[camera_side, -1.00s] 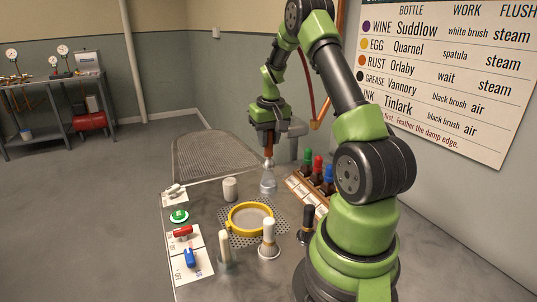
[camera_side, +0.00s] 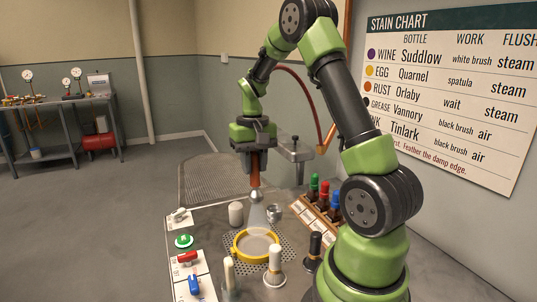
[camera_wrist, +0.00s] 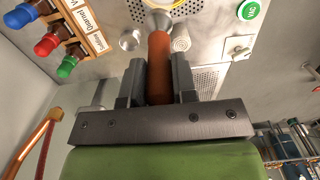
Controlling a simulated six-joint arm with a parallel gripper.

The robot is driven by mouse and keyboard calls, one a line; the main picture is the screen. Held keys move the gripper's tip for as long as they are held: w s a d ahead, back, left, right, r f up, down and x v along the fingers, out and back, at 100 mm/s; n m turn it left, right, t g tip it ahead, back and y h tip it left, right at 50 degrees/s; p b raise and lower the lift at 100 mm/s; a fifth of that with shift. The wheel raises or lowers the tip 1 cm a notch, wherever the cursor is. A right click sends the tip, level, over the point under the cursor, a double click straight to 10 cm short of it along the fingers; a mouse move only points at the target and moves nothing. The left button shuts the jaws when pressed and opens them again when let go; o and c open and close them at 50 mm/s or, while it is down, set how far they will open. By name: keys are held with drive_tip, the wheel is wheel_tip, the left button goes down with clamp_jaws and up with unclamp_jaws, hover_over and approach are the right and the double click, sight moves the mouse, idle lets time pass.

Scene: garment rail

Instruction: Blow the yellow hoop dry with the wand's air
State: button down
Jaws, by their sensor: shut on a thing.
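My gripper (camera_side: 255,150) is shut on the reddish-brown handle of the wand (camera_side: 255,172) and holds it upright, nozzle down. In the wrist view the handle (camera_wrist: 159,70) sits between the two fingers of my gripper (camera_wrist: 158,85). A faint pale cone spreads down from the round metal nozzle toward the back part of the yellow hoop (camera_side: 236,248). The hoop lies flat on a perforated plate (camera_side: 285,246) and holds grey cloth. In the wrist view only a sliver of the hoop (camera_wrist: 165,3) shows at the top edge. I cannot tell how damp the cloth is.
A small metal cup (camera_side: 273,214) and a white cylinder (camera_side: 236,213) stand behind the hoop. A bottle rack (camera_side: 313,217) is at right.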

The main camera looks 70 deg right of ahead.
sight(251, 200)
drive_tip(key=a, duration=0.2)
drive_tip(key=shift+s+a, duration=0.1)
drive_tip(key=shift+a, duration=0.2)
drive_tip(key=shift+f, duration=2.95)
